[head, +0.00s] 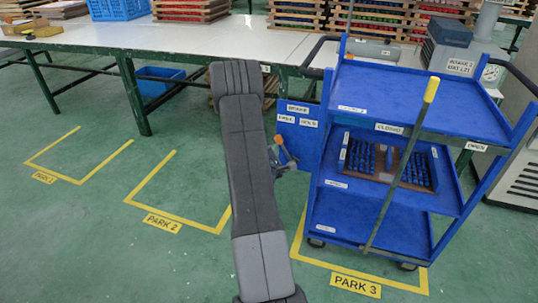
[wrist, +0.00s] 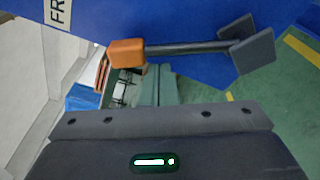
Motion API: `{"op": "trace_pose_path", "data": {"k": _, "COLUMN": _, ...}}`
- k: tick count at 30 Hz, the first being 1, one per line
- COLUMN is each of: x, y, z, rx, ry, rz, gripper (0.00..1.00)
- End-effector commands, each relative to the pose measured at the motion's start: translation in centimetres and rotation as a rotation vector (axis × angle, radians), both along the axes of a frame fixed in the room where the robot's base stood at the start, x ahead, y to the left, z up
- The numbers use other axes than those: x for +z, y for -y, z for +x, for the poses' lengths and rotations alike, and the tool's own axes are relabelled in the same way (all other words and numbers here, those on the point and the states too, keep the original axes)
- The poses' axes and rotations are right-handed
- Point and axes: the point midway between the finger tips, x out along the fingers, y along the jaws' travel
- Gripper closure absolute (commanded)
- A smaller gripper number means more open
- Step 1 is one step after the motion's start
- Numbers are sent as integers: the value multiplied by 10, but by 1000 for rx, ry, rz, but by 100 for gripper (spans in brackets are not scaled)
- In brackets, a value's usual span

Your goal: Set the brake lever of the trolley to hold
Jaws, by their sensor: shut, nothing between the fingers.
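The blue trolley (head: 350,187) stands in the bay marked PARK 3. Its side panel (head: 297,133) carries labels that appear to read BRAKE, FREE and HOLD. The brake lever's orange knob (head: 279,140) shows beside my arm, on the FREE side of the panel. In the wrist view the lever (wrist: 185,48) is a dark rod with an orange knob (wrist: 127,52), the knob towards a partly cut-off label starting "FR" (wrist: 60,12). My gripper (wrist: 157,72) is shut and empty, apparently close to the lever; contact cannot be told. My arm hides part of the panel area in the head view.
A long table (head: 180,42) with crates stands behind. A yellow-topped pole (head: 400,170) stands in front of the trolley's shelves. The PARK 1 (head: 44,178) and PARK 2 (head: 162,223) bays are empty, with free floor at left.

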Motion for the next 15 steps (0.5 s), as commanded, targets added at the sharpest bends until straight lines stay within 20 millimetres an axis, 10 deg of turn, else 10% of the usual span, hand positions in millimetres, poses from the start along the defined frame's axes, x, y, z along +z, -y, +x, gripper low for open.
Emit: {"op": "trace_pose_path", "data": {"k": 15, "x": 3, "y": 5, "z": -4, "rx": 0, "ry": 1, "rz": 3, "gripper": 100}}
